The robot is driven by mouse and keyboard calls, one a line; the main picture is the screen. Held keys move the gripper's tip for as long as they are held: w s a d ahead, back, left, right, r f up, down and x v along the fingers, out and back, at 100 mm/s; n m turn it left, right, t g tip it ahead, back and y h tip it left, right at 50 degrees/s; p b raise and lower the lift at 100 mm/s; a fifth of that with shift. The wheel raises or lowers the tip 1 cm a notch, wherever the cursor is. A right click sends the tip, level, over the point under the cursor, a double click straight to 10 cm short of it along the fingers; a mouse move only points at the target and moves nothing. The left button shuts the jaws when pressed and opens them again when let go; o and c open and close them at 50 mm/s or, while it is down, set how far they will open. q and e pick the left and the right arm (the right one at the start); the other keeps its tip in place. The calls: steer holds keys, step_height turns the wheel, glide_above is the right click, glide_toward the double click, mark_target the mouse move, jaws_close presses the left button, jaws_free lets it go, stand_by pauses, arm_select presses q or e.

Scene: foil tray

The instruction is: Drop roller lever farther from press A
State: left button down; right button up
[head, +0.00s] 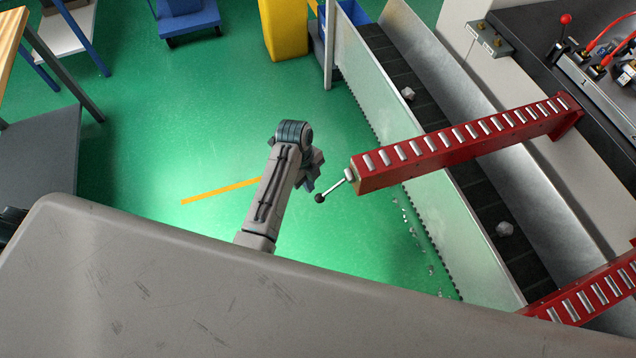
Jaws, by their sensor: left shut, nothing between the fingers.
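A red roller rail (455,142) with silver rollers spans the conveyor trough at centre right. A thin metal lever (335,188) with a black ball knob (320,198) sticks out from its near left end, pointing down and left. My left gripper (311,186) is just left of the lever, by the knob, shut and empty. I cannot tell whether it touches the knob. A second red roller rail (590,294) shows at the lower right, partly cut off; no lever of it shows. I cannot tell which machine is press A. My right gripper is not in view.
The conveyor trough (440,100) has metal side walls and carries pale lumps (505,229). A dark machine bench (530,30) with a red-knobbed lever (565,20) stands at the upper right. A yellow bin (284,28) is at the top. The green floor left of my arm is mostly clear.

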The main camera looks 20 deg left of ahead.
arm_select(q)
step_height(320, 180, up, 7)
stand_by(0.6)
stand_by(0.4)
steer(key=s+a+f+n+b, duration=0.2)
steer(key=s+f+n, duration=0.2)
steer(key=f, duration=0.7)
steer(key=s+a+f+n+y+b, duration=0.1)
steer(key=s+a+f+n+b, duration=0.15)
steer(key=f, duration=0.95)
steer(key=s+a+f+n+b, duration=0.1)
steer(key=s+f+n+b, duration=0.3)
steer(key=f, duration=0.7)
steer(key=s+a+f+n+t+y+b, duration=0.1)
steer(key=s+a+f+n+b, duration=0.2)
steer(key=s+f, duration=0.9)
steer(key=s+a+f+n+t+b, duration=0.1)
steer(key=s+a+f+n+b, duration=0.2)
steer(key=s+a+f+n, duration=0.5)
steer(key=s+f+n, duration=0.1)
steer(key=s+f, duration=0.2)
steer(key=s, duration=0.9)
steer(key=shift+f+y, duration=0.4)
steer(key=shift+w+n, duration=0.1)
steer(key=shift+n, duration=0.15)
